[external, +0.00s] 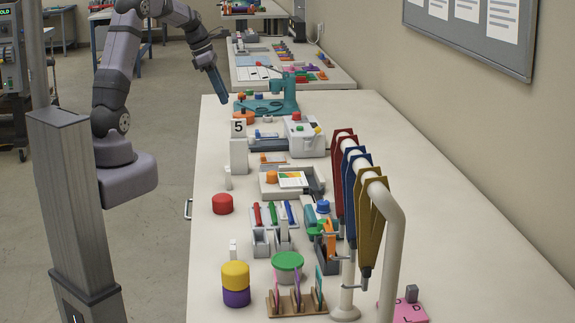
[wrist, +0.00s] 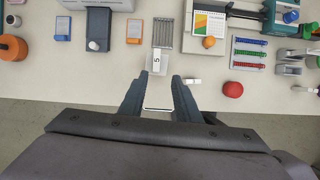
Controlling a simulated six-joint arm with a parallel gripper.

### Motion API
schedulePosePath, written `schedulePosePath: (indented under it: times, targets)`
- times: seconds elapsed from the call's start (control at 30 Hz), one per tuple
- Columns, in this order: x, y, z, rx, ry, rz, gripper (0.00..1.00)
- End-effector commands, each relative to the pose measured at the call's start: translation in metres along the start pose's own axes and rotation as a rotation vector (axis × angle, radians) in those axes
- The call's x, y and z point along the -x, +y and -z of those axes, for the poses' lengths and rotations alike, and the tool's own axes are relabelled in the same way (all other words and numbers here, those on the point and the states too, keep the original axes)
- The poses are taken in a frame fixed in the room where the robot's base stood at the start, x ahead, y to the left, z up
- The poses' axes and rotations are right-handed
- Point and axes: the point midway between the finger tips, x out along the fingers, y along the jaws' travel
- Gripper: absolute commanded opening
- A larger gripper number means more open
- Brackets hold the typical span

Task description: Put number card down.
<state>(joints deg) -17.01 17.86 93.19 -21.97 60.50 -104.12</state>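My gripper (external: 217,97) hangs fingers down by the table's far left corner in the external view. In the wrist view my gripper (wrist: 158,75) has its two dark fingers spread apart, with no card between them. A thin pale bar with a dark edge shows between the fingers, and I cannot tell what it is.
A red disc (external: 222,204) and a small white piece (external: 228,178) sit near the card stand. A tray with a colourful sheet (external: 291,180) is to its right. A teal machine (external: 268,104) stands behind. The right side of the table (external: 440,210) is mostly bare.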

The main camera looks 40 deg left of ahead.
Motion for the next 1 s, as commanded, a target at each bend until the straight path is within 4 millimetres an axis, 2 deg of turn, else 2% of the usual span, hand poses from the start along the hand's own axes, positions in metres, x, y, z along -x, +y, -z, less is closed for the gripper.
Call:
schedulePosePath:
  times: [0.17, 0.27, 0.5, 0.7, 0.83, 1.0]
  targets:
    - [-0.012, -0.034, 0.013, -0.292, 0.056, 0.026, 0.30]
    - [-0.022, -0.063, 0.028, -0.556, 0.100, 0.057, 0.30]
    - [-0.044, -0.141, 0.077, -1.309, 0.181, 0.192, 0.30]
    - [-0.056, -0.192, 0.118, -1.851, 0.192, 0.324, 0.30]
    - [-0.060, -0.213, 0.138, -2.084, 0.180, 0.389, 0.30]
    - [-0.063, -0.225, 0.150, -2.232, 0.168, 0.433, 0.30]
